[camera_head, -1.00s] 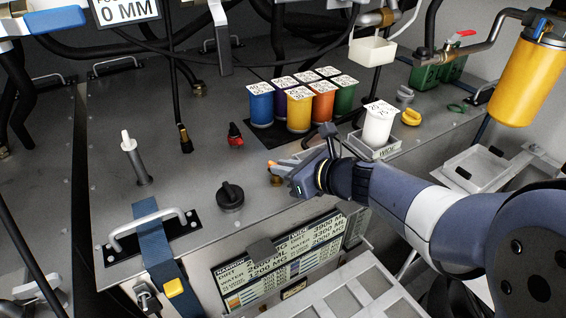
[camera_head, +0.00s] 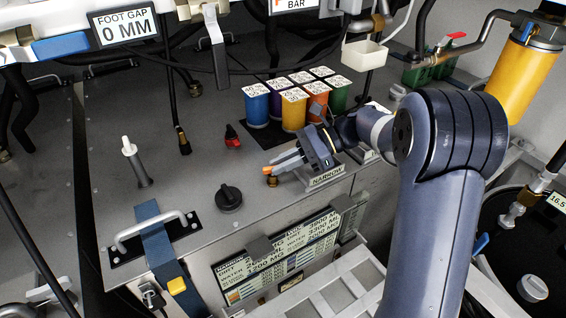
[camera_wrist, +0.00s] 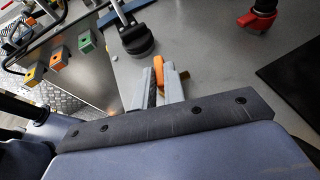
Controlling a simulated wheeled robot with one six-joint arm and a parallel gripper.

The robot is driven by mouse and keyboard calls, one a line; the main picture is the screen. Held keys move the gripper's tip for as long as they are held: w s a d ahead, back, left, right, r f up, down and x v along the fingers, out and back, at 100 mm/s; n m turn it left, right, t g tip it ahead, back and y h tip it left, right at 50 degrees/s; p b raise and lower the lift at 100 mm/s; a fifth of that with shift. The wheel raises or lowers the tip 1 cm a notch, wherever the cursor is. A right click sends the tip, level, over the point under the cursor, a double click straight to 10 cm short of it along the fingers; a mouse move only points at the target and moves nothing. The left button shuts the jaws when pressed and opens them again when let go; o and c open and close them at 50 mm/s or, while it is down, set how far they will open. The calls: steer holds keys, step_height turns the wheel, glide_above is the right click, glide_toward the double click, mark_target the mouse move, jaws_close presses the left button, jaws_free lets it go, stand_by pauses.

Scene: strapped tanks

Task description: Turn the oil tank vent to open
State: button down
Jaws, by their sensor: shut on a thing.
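My gripper (camera_head: 284,164) reaches in from the right, low over the grey tank top. Its pale fingers are shut on a small orange handle (camera_head: 267,170), which I take to be the oil tank vent. A brass fitting (camera_head: 272,182) shows just under the fingertips. In the wrist view the orange piece (camera_wrist: 158,68) shows between and beside the fingers (camera_wrist: 160,88). The fingers hide part of it, so I cannot read its turn exactly.
A black round knob (camera_head: 229,197) stands left of my gripper, and a red-handled fitting (camera_head: 232,136) behind it. Several coloured canisters (camera_head: 294,108) stand close behind my wrist. A NARROW tray (camera_head: 327,178) lies beside it. A strap handle (camera_head: 148,230) is at the left.

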steer(key=shift+w+a+n+g+h, duration=0.15)
steer(key=shift+n+g+h, duration=0.3)
steer(key=shift+n+g, duration=0.4)
steer(key=shift+w+a+n+g+h, duration=0.15)
steer(key=shift+n+g+h, duration=0.3)
steer(key=shift+n+g, duration=0.35)
steer(key=shift+d+g, duration=0.1)
steer(key=shift+g, duration=0.15)
steer(key=c, duration=1.5)
jaws_free()
